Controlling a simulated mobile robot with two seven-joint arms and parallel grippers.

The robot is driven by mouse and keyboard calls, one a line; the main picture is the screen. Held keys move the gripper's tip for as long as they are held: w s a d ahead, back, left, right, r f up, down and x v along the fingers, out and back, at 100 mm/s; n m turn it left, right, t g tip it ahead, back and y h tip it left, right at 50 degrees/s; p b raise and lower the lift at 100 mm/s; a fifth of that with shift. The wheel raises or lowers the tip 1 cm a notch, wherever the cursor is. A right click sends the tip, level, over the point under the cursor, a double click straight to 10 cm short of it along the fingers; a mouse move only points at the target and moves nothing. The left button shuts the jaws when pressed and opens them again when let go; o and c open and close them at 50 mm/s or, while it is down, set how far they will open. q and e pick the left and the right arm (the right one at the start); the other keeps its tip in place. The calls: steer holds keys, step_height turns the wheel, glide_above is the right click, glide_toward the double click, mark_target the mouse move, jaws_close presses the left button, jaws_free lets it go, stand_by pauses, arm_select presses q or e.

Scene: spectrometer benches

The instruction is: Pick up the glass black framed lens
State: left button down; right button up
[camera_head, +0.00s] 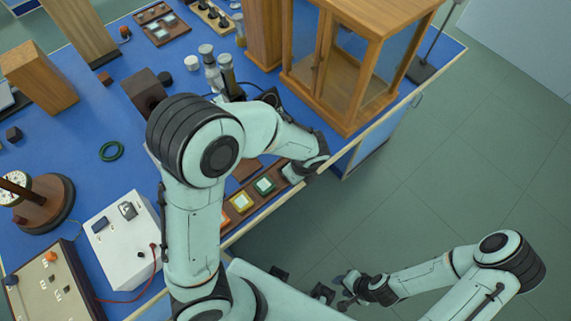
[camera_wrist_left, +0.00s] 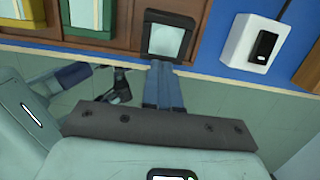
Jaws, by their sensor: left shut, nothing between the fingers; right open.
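The black framed lens (camera_wrist_left: 167,38) has a square black frame around pale glass and sits in a brown wooden holder in the left wrist view. My left gripper (camera_wrist_left: 162,66) is shut with nothing between its fingers. Its fingertips appear at the lower edge of the black frame; whether they touch it I cannot tell. In the head view my left arm reaches over the bench edge, and its wrist hides the black lens. My right gripper (camera_head: 346,289) is open and empty, low over the floor beyond the bench.
A yellow framed lens (camera_head: 242,202) and a green framed lens (camera_head: 264,186) share the holder. A white switch box (camera_wrist_left: 251,43) stands right of it in the wrist view. A glazed wooden case (camera_head: 346,123) stands near the bench edge. The floor at right is clear.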

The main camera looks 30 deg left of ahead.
arm_select(q)
steer(key=shift+s+d+f, duration=0.1)
steer(key=shift+s+d, duration=0.2)
steer(key=shift+d, duration=0.3)
steer(key=shift+s+d+f, duration=0.1)
steer(key=shift+s+d, duration=0.2)
steer(key=shift+d, duration=0.25)
steer(key=shift+r, duration=0.15)
